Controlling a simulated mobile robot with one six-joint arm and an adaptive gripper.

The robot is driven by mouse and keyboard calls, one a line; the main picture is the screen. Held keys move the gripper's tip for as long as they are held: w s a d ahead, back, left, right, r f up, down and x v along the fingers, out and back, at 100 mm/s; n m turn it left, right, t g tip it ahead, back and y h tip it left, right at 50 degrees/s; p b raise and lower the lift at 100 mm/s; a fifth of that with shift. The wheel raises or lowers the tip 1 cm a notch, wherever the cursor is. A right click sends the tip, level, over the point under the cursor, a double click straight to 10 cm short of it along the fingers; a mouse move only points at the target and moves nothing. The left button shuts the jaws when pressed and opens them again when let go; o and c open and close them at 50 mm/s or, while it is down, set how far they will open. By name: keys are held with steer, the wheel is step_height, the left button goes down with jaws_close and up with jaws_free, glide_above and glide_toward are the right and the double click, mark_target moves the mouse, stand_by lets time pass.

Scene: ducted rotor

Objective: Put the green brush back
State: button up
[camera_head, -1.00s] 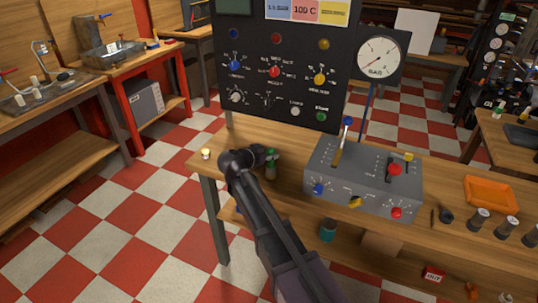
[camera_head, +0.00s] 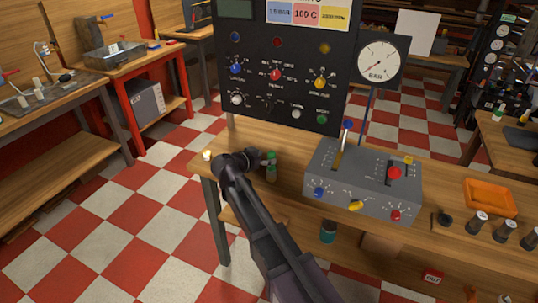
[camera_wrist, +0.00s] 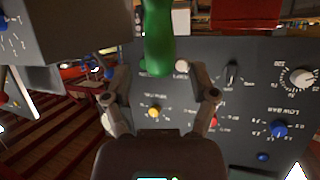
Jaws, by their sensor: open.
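A green rounded handle, which looks like the green brush (camera_wrist: 157,38), enters from the top middle of the wrist view, its rounded end between my fingertips. The rest of it is cut off there. In the head view a small green upright thing (camera_head: 271,160) stands near the bench's left end, right beside my gripper (camera_head: 260,159); it looks like the same brush. In the wrist view my gripper (camera_wrist: 157,69) is open, one finger on each side of the green handle. I see no clear contact. Where the brush belongs cannot be told from these frames.
A grey control box (camera_head: 362,180) with levers and knobs stands right of my gripper. A tall black panel (camera_head: 285,60) with a gauge (camera_head: 379,58) rises behind. An orange tray (camera_head: 490,196) lies further right. A small pale knob (camera_head: 207,155) sits at the bench's left corner.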

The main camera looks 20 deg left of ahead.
steer(key=p+v, duration=0.3)
steer(key=v, duration=0.6)
